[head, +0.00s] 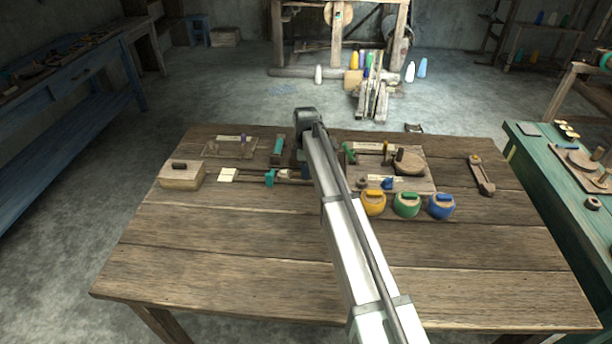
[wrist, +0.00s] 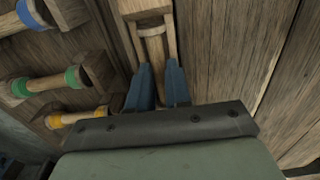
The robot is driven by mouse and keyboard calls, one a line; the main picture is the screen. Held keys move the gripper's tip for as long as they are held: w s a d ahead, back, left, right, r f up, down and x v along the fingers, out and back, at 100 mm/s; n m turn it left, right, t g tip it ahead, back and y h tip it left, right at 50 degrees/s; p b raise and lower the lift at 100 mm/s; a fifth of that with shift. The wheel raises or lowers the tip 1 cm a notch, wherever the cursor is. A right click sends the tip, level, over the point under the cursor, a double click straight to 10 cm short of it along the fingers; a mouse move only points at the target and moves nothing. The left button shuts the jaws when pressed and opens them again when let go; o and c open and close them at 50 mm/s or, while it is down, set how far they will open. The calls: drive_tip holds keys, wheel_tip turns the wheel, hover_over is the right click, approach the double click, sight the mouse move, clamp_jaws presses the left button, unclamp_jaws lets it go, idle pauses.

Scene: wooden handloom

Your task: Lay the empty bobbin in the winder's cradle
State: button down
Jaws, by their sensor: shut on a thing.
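In the wrist view my gripper (wrist: 158,82) has its two blue fingers close together on a plain pale wooden piece (wrist: 153,48), which looks like the empty bobbin. Its lower part is hidden between the fingers. Its upper end lies by a pale wooden block (wrist: 145,7); I cannot tell whether they touch. In the head view my gripper (head: 304,160) is mostly hidden by my arm, and the bobbin cannot be made out.
Banded wooden spools, blue, green (wrist: 45,83) and yellow (wrist: 75,117), lie left in the wrist view. A wooden box (head: 181,177) is at the left. The table's (head: 210,255) front is clear.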

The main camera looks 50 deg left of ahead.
drive_tip(key=c, duration=1.9)
unclamp_jaws()
drive_tip(key=shift+r, duration=0.1)
drive_tip(key=shift+o, duration=0.2)
drive_tip(key=shift+r, duration=2.65)
drive_tip(key=w+d+r+m, duration=0.1)
drive_tip(key=w+d+m, duration=0.2)
drive_tip(key=w+d, duration=0.4)
drive_tip(key=w+d+m, duration=0.3)
drive_tip(key=w+d, duration=0.4)
drive_tip(key=d, duration=1.1)
drive_tip(key=w+d+r+m, duration=0.1)
drive_tip(key=w+d+m, duration=0.3)
drive_tip(key=d, duration=0.9)
drive_tip(key=shift+w+d+r, duration=0.1)
drive_tip(key=shift+w+r, duration=0.05)
drive_tip(key=shift+w, duration=0.7)
drive_tip(key=shift+w+d+r, duration=0.1)
drive_tip(key=shift+w+r, duration=0.05)
drive_tip(key=shift+w, duration=0.7)
drive_tip(key=s+d+f+m, duration=0.1)
drive_tip(key=d+m, duration=0.7)
drive_tip(key=d, duration=1.3)
drive_tip(key=s+d+m, duration=0.3)
drive_tip(key=d+m, duration=0.6)
drive_tip(key=d, duration=1.2)
drive_tip(key=shift+s+d+f, duration=0.25)
drive_tip(key=shift+d+f, duration=0.15)
drive_tip(key=shift+r, duration=0.1)
